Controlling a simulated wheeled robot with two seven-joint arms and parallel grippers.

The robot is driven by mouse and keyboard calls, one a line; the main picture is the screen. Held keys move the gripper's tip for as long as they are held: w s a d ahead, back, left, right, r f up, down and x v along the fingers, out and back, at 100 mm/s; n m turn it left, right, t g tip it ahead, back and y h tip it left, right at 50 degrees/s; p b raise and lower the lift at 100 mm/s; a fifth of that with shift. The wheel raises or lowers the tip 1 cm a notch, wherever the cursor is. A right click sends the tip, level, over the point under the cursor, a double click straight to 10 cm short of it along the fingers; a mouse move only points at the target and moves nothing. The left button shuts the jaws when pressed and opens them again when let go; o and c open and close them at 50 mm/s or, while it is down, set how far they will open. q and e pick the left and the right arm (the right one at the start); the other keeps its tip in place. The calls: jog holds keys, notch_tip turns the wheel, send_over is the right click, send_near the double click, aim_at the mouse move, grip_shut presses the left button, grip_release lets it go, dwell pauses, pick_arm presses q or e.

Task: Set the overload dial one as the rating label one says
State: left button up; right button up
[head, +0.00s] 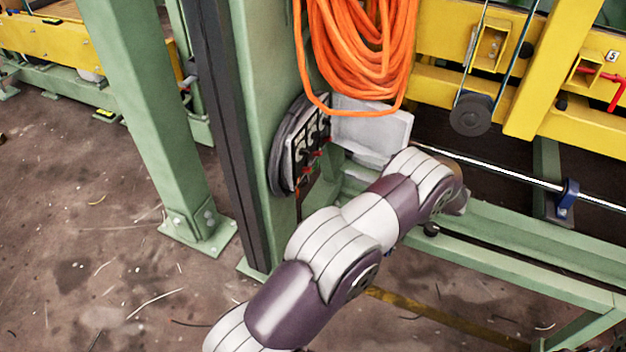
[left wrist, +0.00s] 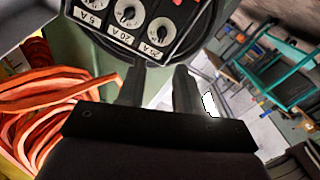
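A coil of orange hose (head: 360,50) hangs just above the panel. A pale open cover (head: 372,128) stands out at the panel's right. Green posts (head: 155,120) and yellow beams (head: 480,85) surround it. Floor (head: 80,240) at left is mostly clear.

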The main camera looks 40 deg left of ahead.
aim_at(308, 152)
pick_arm(q)
jog(key=b+x, duration=0.5)
jog(key=x, duration=0.6)
jog(key=shift+s+a+f, duration=0.1)
jog(key=shift+s, duration=0.15)
jog(key=shift+a, duration=0.35)
grip_shut()
jog(key=shift+r, duration=0.25)
